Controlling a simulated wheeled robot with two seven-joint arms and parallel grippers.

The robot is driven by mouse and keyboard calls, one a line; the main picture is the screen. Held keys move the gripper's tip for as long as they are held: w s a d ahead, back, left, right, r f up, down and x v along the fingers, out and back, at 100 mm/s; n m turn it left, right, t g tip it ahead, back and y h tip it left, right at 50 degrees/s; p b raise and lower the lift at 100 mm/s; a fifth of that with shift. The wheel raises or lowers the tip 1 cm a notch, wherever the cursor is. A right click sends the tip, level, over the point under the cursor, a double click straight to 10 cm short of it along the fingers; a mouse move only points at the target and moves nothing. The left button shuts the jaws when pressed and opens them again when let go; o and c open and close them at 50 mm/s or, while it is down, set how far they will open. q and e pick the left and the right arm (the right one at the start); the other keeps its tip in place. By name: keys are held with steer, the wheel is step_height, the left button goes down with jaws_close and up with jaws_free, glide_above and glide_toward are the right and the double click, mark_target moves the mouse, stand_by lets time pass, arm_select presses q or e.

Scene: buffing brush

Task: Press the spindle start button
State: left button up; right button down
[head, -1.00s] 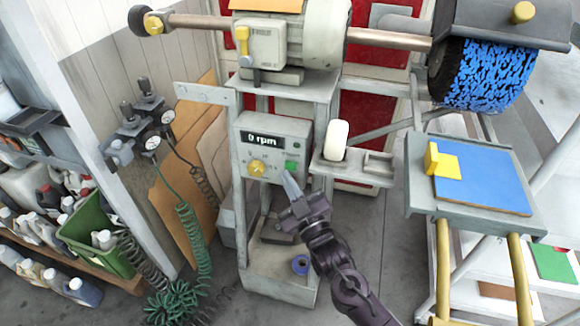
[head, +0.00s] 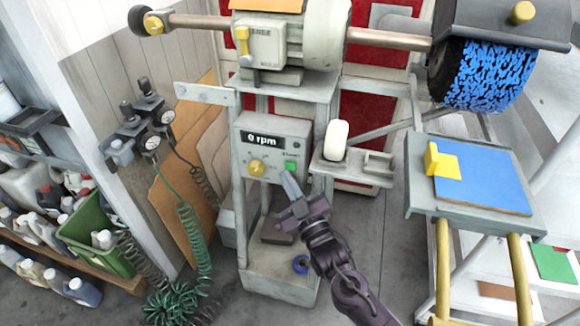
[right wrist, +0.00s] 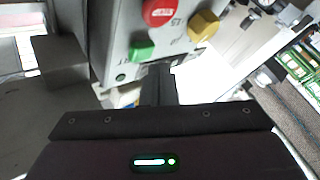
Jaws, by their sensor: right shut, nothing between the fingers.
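A grey control box (head: 279,131) on the machine stand has a display (head: 262,140) reading 0 rpm, a yellow knob (head: 257,168) and a green button (head: 291,166). The wrist view shows the green button (right wrist: 141,50), the yellow knob (right wrist: 204,26) and a red button (right wrist: 161,11) on the box. My right gripper (head: 289,180) is shut and empty, its fingertips just below the green button in the head view. In the wrist view the shut fingers (right wrist: 159,82) reach toward the box's edge beside the green button. I cannot tell whether they touch it. My left gripper is out of view.
Above are the motor (head: 262,43) and a blue-speckled brush (head: 482,75). A table (head: 424,197) with a blue sheet stands right. Green coiled hose (head: 192,235) hangs left.

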steer(key=shift+w, duration=0.1)
steer(key=shift+w+d, duration=0.1)
steer(key=shift+w, duration=0.2)
steer(key=shift+w+d, duration=0.15)
steer(key=shift+w, duration=0.25)
stand_by(0.9)
steer(key=shift+s, duration=0.15)
steer(key=shift+s+a, duration=0.25)
steer(key=shift+s, duration=0.4)
steer(key=s, duration=0.1)
steer(key=s+a+p, duration=0.1)
steer(key=s, duration=0.1)
steer(key=s+p, duration=0.1)
steer(key=shift+s+a, duration=0.25)
steer(key=shift+s, duration=0.15)
